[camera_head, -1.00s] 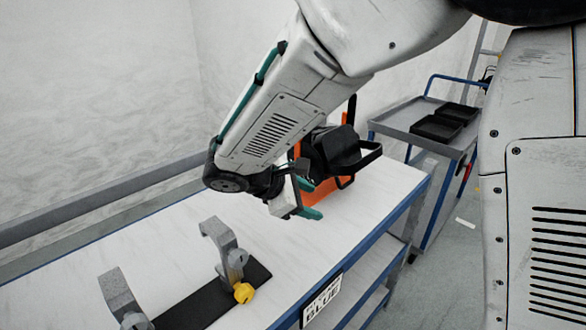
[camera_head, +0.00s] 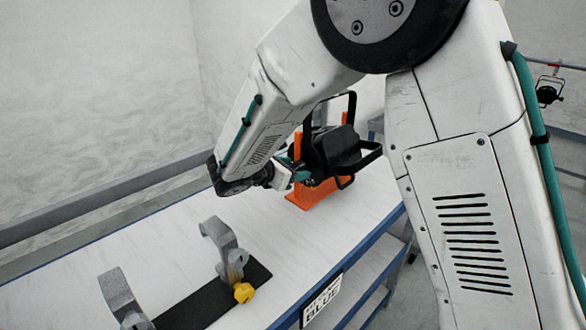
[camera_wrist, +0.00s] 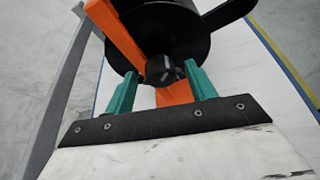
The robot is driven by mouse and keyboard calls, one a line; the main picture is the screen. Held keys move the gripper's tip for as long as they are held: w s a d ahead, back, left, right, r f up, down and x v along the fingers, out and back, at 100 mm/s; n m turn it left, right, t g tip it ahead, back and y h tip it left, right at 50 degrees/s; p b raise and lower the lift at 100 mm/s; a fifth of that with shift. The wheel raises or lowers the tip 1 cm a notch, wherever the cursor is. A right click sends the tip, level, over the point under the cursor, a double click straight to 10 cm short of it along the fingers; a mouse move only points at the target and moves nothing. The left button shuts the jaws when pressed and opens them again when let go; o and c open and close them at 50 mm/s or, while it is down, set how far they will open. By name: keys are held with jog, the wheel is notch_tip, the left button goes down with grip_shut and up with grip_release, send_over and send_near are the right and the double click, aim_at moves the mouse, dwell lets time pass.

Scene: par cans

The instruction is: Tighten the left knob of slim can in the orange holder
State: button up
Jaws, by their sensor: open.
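The slim can (camera_head: 338,147) is black and sits in the orange holder (camera_head: 312,196) on the white bench. It also shows in the wrist view (camera_wrist: 178,40), with an upright of the orange holder (camera_wrist: 112,32) to its left. A dark round knob (camera_wrist: 160,70) faces the wrist camera. My gripper (camera_wrist: 160,80) is open, with one teal finger on each side of this knob. I cannot tell whether the fingers touch it. In the head view my gripper (camera_head: 300,180) is at the can's left side, and the knob is hidden.
Grey clamps (camera_head: 225,245) stand on a black strip on the bench (camera_head: 165,240), one with a yellow knob (camera_head: 243,293). Another small black lamp (camera_head: 548,92) hangs at the far right.

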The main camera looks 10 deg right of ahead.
jog(key=shift+w+d+f, duration=0.1)
jog(key=shift+w+d, duration=0.05)
jog(key=shift+d, duration=0.05)
jog(key=c, duration=1)
jog(key=shift+m, duration=0.3)
jog(key=m+t, duration=0.1)
jog(key=m+y, duration=0.1)
jog(key=shift+s+d+f+m+t, duration=0.1)
jog(key=shift+s+m+t, duration=0.1)
jog(key=shift+m+t, duration=0.15)
jog(key=shift+s+d+f+m+t, duration=0.15)
jog(key=shift+m+t, duration=0.7)
jog(key=shift+m, duration=0.85)
jog(key=shift+a+f+m+t, duration=0.15)
jog(key=shift+m+t, duration=0.7)
jog(key=shift+m, duration=0.9)
jog(key=shift+s+d+f+m+t, duration=0.15)
jog(key=shift+m+t, duration=0.7)
jog(key=shift+m, duration=0.85)
jog(key=shift+w+h, duration=0.1)
jog(key=shift+h, duration=0.2)
